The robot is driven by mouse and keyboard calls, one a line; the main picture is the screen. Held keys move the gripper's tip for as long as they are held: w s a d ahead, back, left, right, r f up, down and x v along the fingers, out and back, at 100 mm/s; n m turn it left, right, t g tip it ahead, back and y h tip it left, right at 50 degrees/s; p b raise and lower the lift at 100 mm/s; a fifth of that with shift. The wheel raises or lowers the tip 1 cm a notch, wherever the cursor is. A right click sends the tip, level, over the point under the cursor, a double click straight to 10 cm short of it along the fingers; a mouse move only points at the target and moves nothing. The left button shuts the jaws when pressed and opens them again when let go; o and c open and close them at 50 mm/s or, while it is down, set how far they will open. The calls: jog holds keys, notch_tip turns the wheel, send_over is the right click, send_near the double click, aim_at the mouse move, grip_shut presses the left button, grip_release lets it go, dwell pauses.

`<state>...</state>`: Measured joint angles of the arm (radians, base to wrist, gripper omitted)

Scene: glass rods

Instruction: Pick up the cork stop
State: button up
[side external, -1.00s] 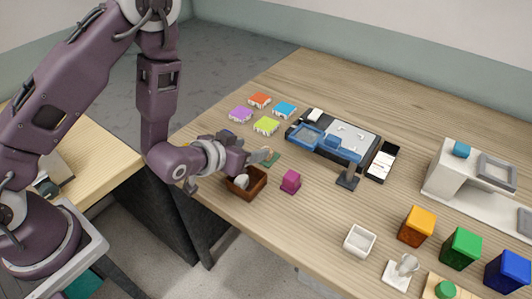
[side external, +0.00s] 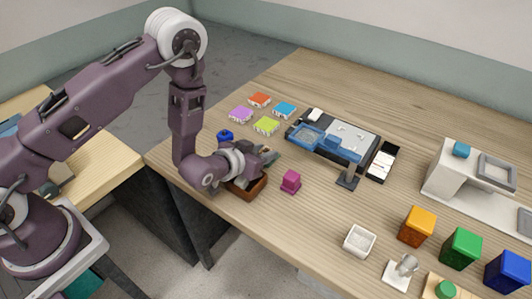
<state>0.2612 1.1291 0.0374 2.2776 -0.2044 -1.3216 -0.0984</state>
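I cannot make out a cork stop for certain in the side external view. My gripper (side external: 267,158) is low over the table, just behind and above a brown open box (side external: 247,190). Its fingers are small and dark here, so I cannot tell whether they are open or shut, or whether anything is between them. My wrist hides most of the box's inside and the table spot under the fingers.
A magenta block (side external: 290,182) stands right of the box. Behind are a blue knobbed piece (side external: 225,136), several coloured tiles (side external: 266,126) and a microscope-like device (side external: 335,140). A white dish (side external: 359,241) and coloured blocks (side external: 417,227) stand front right.

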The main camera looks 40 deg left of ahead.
grip_shut()
jog(key=shift+r, duration=0.1)
